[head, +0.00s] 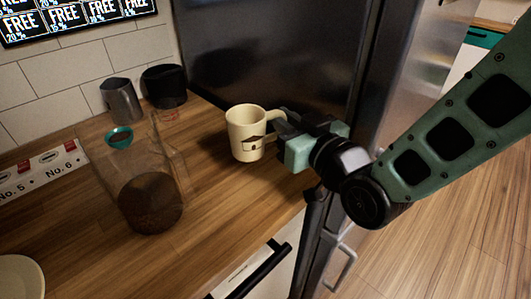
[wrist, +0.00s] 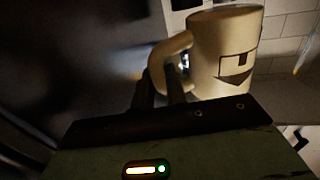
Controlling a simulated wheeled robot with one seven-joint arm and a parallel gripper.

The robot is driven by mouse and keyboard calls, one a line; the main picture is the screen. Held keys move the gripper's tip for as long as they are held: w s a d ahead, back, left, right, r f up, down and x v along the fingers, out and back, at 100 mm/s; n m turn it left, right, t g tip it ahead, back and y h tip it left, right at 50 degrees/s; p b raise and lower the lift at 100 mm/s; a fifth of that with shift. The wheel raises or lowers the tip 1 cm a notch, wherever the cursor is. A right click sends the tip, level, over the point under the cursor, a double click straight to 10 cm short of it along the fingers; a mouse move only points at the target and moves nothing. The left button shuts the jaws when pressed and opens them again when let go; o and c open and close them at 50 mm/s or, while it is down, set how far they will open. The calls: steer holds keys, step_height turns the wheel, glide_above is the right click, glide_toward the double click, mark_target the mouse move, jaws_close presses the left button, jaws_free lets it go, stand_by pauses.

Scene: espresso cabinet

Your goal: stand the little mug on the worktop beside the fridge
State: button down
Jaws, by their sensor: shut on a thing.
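The little mug (head: 245,136) is cream with a dark house-like print. It is upright over the wooden worktop (head: 225,205), close to the fridge (head: 275,55). I cannot tell whether its base touches the wood. My gripper (head: 284,122) comes in from the right and is shut on the mug's handle. In the wrist view the mug (wrist: 225,50) fills the upper right, and the fingers (wrist: 172,85) of my gripper are at its handle. The mug's base is not clearly seen there.
A clear jar (head: 150,195) with dark contents stands left of the mug. A metal pitcher (head: 122,100) and a black container (head: 164,86) stand at the back by the tiled wall. A plate (head: 20,278) is at the front left. Bare worktop lies in front of the mug.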

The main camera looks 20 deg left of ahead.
steer(key=shift+f, duration=3.35)
steer(key=shift+f, duration=0.1)
steer(key=c, duration=1.4)
jaws_free()
steer(key=shift+c, duration=0.2)
steer(key=shift+s+d, duration=0.15)
steer(key=shift+d, duration=0.05)
steer(key=p+v, duration=0.3)
steer(key=v, duration=0.8)
steer(key=shift+d, duration=0.2)
